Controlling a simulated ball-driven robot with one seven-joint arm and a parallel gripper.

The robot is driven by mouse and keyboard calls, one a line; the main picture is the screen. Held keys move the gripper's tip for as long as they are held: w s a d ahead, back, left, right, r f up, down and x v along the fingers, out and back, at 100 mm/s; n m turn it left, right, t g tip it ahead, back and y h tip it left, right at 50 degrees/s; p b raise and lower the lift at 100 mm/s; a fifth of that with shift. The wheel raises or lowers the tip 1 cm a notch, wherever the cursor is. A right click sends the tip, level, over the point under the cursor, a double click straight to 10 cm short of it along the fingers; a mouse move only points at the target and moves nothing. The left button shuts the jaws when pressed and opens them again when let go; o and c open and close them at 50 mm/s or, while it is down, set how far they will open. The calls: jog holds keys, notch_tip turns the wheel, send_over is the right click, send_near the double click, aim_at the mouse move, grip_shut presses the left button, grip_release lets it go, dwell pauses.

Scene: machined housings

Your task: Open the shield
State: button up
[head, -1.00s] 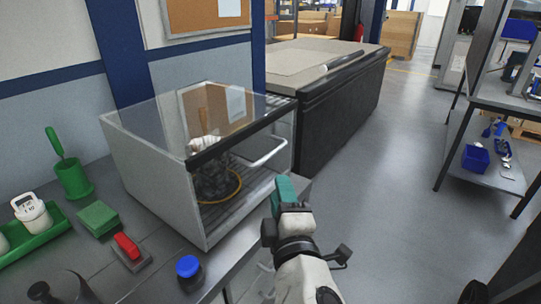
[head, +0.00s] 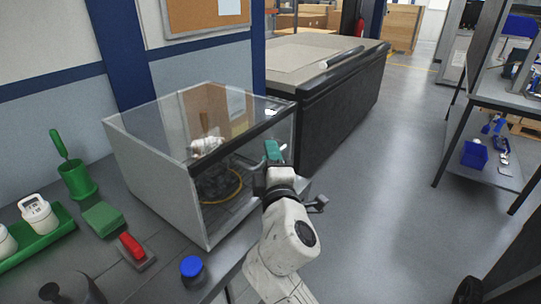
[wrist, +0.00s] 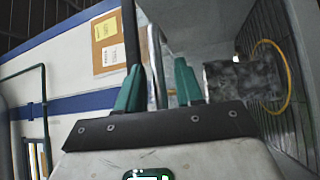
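The shield (head: 222,110) is a clear cover with a dark front edge on a grey-walled box. It is down over the box. My gripper (head: 273,150) is at the front of the box, by the right part of the shield, and hides most of the white handle there. In the wrist view my two green fingers (wrist: 158,88) stand apart. A pale upright bar (wrist: 154,65), which looks like the handle, shows between them with small gaps. A dark machined part (wrist: 243,80) is inside the box, and a yellow ring (head: 236,186) lies around its base.
A red-handled tool (head: 133,246), a blue-capped jar (head: 191,268), a green block (head: 104,219) and a green tray (head: 45,243) with white containers are on the bench left of my arm. A black-sided table (head: 340,105) stands behind the box. Open floor is at right.

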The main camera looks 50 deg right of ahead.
jog(key=shift+c, duration=0.3)
grip_shut()
dwell(0.4)
